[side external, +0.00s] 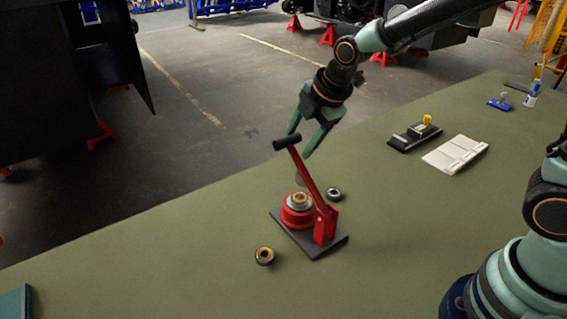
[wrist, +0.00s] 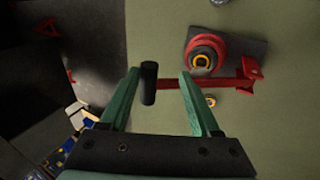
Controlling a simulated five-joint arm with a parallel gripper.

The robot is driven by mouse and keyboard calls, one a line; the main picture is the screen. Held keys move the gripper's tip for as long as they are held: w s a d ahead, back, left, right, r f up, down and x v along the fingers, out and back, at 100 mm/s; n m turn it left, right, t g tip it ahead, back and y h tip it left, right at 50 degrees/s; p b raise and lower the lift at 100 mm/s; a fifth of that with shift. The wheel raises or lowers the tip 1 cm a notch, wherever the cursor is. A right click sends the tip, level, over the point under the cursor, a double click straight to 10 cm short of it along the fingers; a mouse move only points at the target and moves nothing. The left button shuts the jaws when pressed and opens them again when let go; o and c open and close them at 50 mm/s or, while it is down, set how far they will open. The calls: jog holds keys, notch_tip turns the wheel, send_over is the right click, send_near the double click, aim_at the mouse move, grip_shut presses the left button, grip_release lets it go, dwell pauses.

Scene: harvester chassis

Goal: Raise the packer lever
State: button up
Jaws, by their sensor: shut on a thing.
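The packer lever (side external: 308,175) is a red bar with a black handle (side external: 287,141). It stands steeply tilted up and to the left from its red bracket (side external: 326,226) on the packer's dark base plate (side external: 330,247). My gripper (side external: 299,144) is at the lever's upper end, with one finger on each side, shut on the lever near its handle. In the wrist view, the black handle (wrist: 149,83) lies between my fingers (wrist: 159,72), and the red bar (wrist: 225,84) runs off to the right, partly behind a finger. The red round packer body (side external: 297,215) holds a ring-shaped bearing (side external: 299,200).
One loose bearing (side external: 264,255) lies in front of the packer and another (side external: 334,193) behind it. A black block with a yellow knob (side external: 414,136), a white tray (side external: 455,155), a blue item (side external: 499,103) and a bottle (side external: 532,93) stand at the back right.

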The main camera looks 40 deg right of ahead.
jog(key=shift+r, duration=0.1)
dwell(0.3)
jog(key=shift+s+d+r, duration=0.1)
jog(key=shift+r, duration=0.4)
jog(key=v, duration=1.1)
jog(key=shift+s, duration=0.1)
